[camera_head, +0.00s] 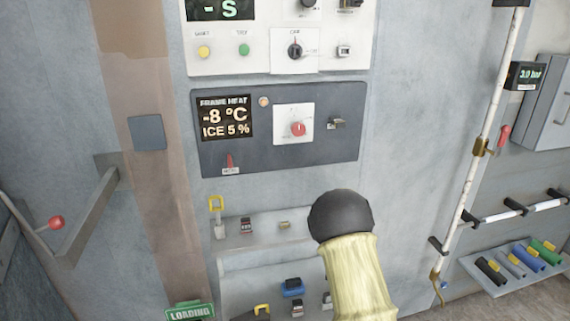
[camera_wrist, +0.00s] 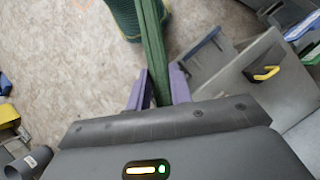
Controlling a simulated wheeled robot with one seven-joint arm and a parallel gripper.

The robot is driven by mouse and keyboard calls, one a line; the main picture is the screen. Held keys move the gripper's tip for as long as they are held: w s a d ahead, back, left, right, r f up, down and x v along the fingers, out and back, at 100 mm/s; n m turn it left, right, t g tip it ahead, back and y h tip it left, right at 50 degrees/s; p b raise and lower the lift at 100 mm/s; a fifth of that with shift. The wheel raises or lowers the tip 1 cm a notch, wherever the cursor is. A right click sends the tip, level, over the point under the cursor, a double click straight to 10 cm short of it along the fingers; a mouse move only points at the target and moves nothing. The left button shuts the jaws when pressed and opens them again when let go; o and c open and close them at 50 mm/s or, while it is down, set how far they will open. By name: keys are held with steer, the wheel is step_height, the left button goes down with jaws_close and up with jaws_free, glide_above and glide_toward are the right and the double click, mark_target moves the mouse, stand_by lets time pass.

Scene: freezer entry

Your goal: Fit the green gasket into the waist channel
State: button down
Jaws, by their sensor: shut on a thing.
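In the wrist view my gripper (camera_wrist: 158,78) has its purple fingers shut on a long, flat green strip, the green gasket (camera_wrist: 152,40). The strip runs away from between the fingers to the top edge of the picture, so its far end is out of view. A wider ribbed green piece (camera_wrist: 125,18) lies behind it at the top; I cannot tell whether it is part of the gasket. Grey floor shows below them. The gripper and the gasket are not visible in the head view. I cannot make out the waist channel in either view.
In the head view a wall carries a dark FRAME HEAT panel (camera_head: 345,150), a small shelf (camera_head: 260,240) and a red-knobbed lever (camera_head: 75,205). A white pipe (camera_head: 490,110) and a tray (camera_head: 477,268) are right. A grey box (camera_wrist: 232,75) stands beside the gripper in the wrist view.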

steer(key=shift+f, duration=0.15)
step_height(320, 180, down, 16)
steer(key=n+h, duration=0.1)
steer(key=n, duration=0.2)
steer(key=shift+s+r+h, duration=0.2)
steer(key=shift+s+h, duration=0.1)
steer(key=shift+h, duration=0.1)
stand_by(0.6)
stand_by(0.7)
